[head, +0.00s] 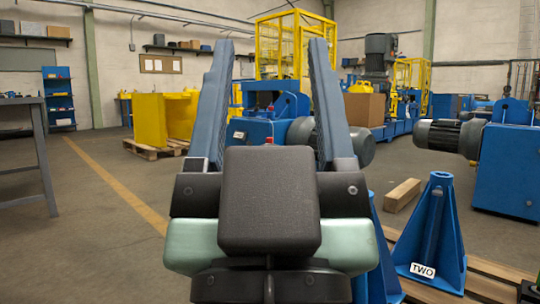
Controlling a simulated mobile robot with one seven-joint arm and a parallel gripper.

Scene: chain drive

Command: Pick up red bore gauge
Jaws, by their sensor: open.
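My gripper (273,45) fills the middle of the head view, with its two long grey-blue fingers spread wide apart. Nothing is held between them. I cannot clearly make out the red bore gauge.
A blue machine with a grey motor (450,137) is beyond. A grey table (42,150) is at the left. Floor (90,215) at centre left is clear.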

